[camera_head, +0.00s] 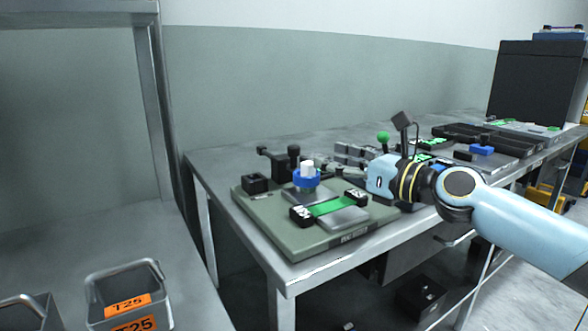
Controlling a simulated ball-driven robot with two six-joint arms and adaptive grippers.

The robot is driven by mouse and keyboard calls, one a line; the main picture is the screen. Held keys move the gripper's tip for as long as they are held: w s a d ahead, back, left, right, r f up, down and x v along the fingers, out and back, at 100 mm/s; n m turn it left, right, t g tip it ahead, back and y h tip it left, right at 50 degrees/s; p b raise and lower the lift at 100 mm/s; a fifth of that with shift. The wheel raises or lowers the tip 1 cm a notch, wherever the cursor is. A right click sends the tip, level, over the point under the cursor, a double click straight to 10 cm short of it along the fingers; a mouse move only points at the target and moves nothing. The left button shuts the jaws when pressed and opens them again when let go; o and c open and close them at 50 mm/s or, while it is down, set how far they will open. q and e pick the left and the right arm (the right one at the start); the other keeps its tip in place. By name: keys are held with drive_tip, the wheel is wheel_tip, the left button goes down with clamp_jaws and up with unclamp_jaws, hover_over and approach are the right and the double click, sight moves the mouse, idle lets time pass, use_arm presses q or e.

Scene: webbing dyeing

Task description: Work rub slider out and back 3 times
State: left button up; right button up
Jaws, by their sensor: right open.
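The green-grey test base (300,243) sits on the near left end of the metal bench. On it a blue round piece with a white knob (307,170), which looks like the rub slider, stands just behind a green strip (332,206). The strip lies between two black blocks with white labels. My right gripper (330,171) comes in from the right and is open, with its fingers close to the right side of the white knob. I cannot tell whether they touch it. My left gripper is out of view.
A black lever fixture (280,158) stands at the back of the base. Grey blocks and a green ball knob (383,136) are behind my right wrist. Black trays (487,138) lie farther right. A grey T25 bin (128,296) stands at lower left.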

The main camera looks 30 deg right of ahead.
sight(298, 149)
drive_tip(key=b+x, duration=0.1)
drive_tip(key=x, duration=0.9)
drive_tip(key=shift+w+a, duration=0.2)
drive_tip(key=shift+r, duration=0.1)
drive_tip(key=shift+c, duration=0.4)
clamp_jaws()
